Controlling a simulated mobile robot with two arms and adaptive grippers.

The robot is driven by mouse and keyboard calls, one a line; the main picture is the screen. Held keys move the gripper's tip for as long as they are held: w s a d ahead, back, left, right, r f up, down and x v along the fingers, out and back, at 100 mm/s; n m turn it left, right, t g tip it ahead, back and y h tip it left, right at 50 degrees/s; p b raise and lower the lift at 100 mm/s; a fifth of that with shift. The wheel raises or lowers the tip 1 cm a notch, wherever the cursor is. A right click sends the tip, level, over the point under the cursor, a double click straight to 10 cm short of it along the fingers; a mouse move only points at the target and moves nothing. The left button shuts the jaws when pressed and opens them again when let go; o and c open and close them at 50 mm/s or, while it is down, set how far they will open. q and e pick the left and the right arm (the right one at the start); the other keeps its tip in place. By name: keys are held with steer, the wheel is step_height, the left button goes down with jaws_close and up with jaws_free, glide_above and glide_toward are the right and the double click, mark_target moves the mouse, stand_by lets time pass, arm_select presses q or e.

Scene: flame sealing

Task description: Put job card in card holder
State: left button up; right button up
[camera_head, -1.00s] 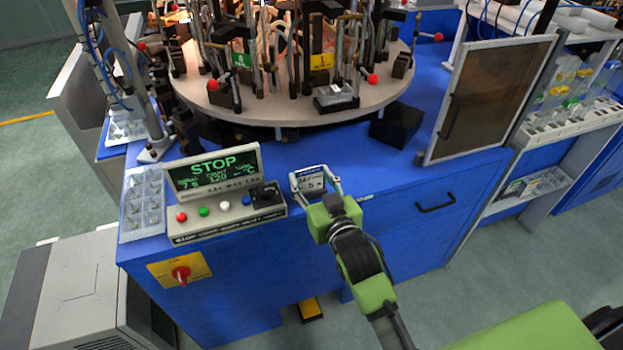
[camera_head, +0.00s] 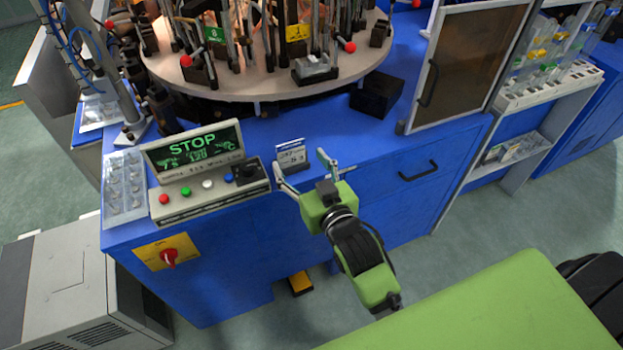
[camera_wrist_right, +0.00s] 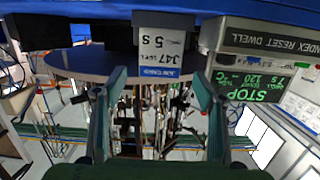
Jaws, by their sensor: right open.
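The job card (camera_head: 291,154) is a small white card with a blue band and dark print. It stands upright on the blue machine's front ledge, right of the control panel. In the right wrist view the card (camera_wrist_right: 158,52) appears upside down, its edge at a dark block (camera_wrist_right: 160,18) that looks like the card holder. How deep it sits cannot be told. My right gripper (camera_head: 301,164) is open and empty, its fingers spread just in front of the card, apart from it. My left gripper is not in view.
The control panel (camera_head: 205,176) with a green STOP display stands close left of the card. A round turntable (camera_head: 260,86) with several fixtures is behind. A black box (camera_head: 377,96) and a framed door (camera_head: 465,62) are to the right. The ledge right of the gripper is clear.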

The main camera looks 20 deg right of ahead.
steer(key=s+r, duration=0.1)
steer(key=s, duration=0.6)
steer(key=shift+d, duration=0.1)
steer(key=s+a+f+n+g, duration=0.1)
steer(key=s+f+g, duration=0.2)
steer(key=f, duration=1)
steer(key=s+a+f+g+y, duration=0.1)
steer(key=s+f+g, duration=0.15)
steer(key=f, duration=0.95)
steer(key=s+a+f+n+g, duration=0.15)
steer(key=s+f, duration=0.25)
steer(key=f, duration=0.9)
steer(key=s+d+f+g, duration=0.2)
steer(key=s+d+f, duration=0.1)
steer(key=s+f, duration=0.4)
steer(key=s+d+f+g+h, duration=0.1)
steer(key=s+d+f+g, duration=0.2)
steer(key=s+f, duration=0.4)
steer(key=s+d+f+g, duration=0.3)
steer(key=s+f, duration=0.4)
steer(key=s, duration=0.8)
steer(key=shift+s+d+h, duration=0.15)
steer(key=shift+d+h, duration=0.1)
steer(key=shift+h, duration=0.05)
steer(key=shift+m, duration=0.25)
